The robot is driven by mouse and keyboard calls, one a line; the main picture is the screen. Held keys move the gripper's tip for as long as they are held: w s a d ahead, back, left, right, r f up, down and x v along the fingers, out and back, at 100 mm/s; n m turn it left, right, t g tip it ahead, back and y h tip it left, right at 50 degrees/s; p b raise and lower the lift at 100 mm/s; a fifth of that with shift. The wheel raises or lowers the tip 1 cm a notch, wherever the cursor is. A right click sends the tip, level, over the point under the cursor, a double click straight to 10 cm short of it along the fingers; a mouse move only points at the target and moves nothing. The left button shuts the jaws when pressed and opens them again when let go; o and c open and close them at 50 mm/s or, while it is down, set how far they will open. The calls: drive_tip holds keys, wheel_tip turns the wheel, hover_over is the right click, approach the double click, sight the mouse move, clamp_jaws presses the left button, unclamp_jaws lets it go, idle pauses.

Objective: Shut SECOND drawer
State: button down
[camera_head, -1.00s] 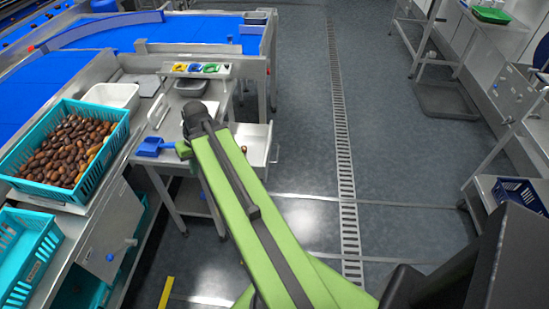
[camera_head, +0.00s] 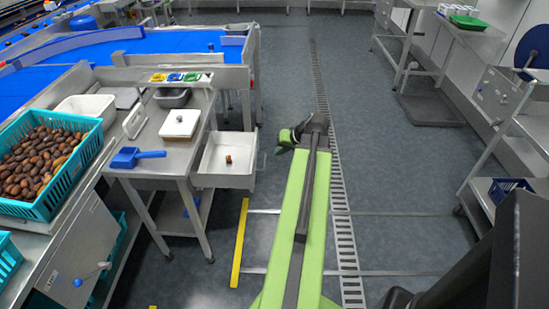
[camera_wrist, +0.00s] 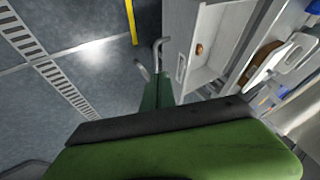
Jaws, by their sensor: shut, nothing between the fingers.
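A pale drawer (camera_head: 226,180) stands pulled out from the right side of the small steel table, with a small brown object (camera_head: 228,159) inside. The drawer front and its bar handle face right. In the wrist view the open drawer (camera_wrist: 190,75) shows at upper right, with the brown object (camera_wrist: 199,49) in it. My gripper (camera_head: 279,149) is shut and empty, to the right of the drawer front in the head view and apart from it there. My arm partly hides the gripper's surroundings. No drawer number is readable.
The steel table (camera_head: 190,165) carries a blue scoop (camera_head: 135,157), a white box (camera_head: 180,124) and a grey tub (camera_head: 172,97). A teal crate of dates (camera_head: 88,150) stands at left.

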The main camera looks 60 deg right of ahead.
drive_tip(key=w+f+b, duration=0.1)
drive_tip(key=w+f, duration=0.1)
drive_tip(key=w+f+b, duration=0.2)
drive_tip(key=w+a+f+b, duration=0.1)
drive_tip(key=w+f, duration=0.1)
drive_tip(key=w, duration=0.1)
drive_tip(key=shift+w+a, duration=0.3)
drive_tip(key=shift+w, duration=0.05)
